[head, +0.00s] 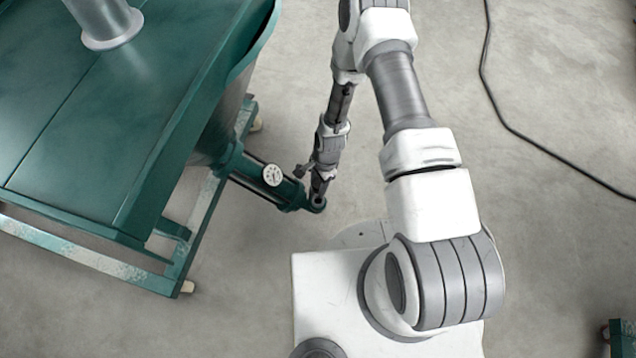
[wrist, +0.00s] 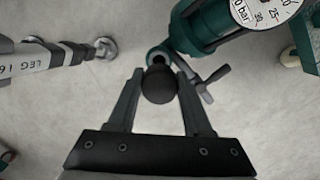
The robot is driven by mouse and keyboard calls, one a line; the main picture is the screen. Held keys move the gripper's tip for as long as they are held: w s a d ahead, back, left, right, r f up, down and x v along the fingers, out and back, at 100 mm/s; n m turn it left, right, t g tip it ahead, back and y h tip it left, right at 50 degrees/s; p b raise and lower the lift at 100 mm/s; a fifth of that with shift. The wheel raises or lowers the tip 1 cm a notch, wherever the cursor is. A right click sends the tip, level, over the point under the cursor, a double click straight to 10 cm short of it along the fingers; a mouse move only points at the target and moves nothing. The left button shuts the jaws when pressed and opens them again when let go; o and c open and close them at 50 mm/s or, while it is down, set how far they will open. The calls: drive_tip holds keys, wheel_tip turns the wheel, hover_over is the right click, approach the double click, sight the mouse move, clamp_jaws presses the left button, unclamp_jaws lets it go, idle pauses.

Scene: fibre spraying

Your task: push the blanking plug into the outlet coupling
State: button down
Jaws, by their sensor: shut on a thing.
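The blanking plug (wrist: 159,88) is a dark rounded piece in the wrist view. My gripper (wrist: 159,78) is shut on it, one finger on each side. The outlet coupling (wrist: 160,54) is a green end with a dark round opening, just beyond the plug in the wrist view. The plug overlaps its near edge there; I cannot tell whether they touch. In the head view the outlet coupling (head: 317,204) is at the end of the green pipe, and my gripper (head: 319,190) is right at it. The plug is not distinguishable in the head view.
A grey lever (wrist: 212,80) sits close to the right finger. A pressure gauge (head: 273,175) is on the pipe. The green machine (head: 90,140) fills the left. A labelled leg (wrist: 45,60) shows at left in the wrist view. A black cable (head: 520,130) lies on open floor.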

drive_tip(key=shift+a, duration=0.1)
wheel_tip(320, 180, down, 6)
drive_tip(key=b, duration=0.5)
drive_tip(key=shift+r, duration=0.1)
drive_tip(key=shift+f+b, duration=1.7)
drive_tip(key=shift+b, duration=0.05)
idle(1.6)
drive_tip(key=shift+c, duration=1.2)
unclamp_jaws()
drive_tip(key=shift+r, duration=0.1)
wheel_tip(320, 180, up, 17)
drive_tip(key=w+d+p, duration=0.1)
drive_tip(key=d+p, duration=0.1)
drive_tip(key=p, duration=0.4)
drive_tip(key=shift+d, duration=0.25)
drive_tip(key=shift+r, duration=0.15)
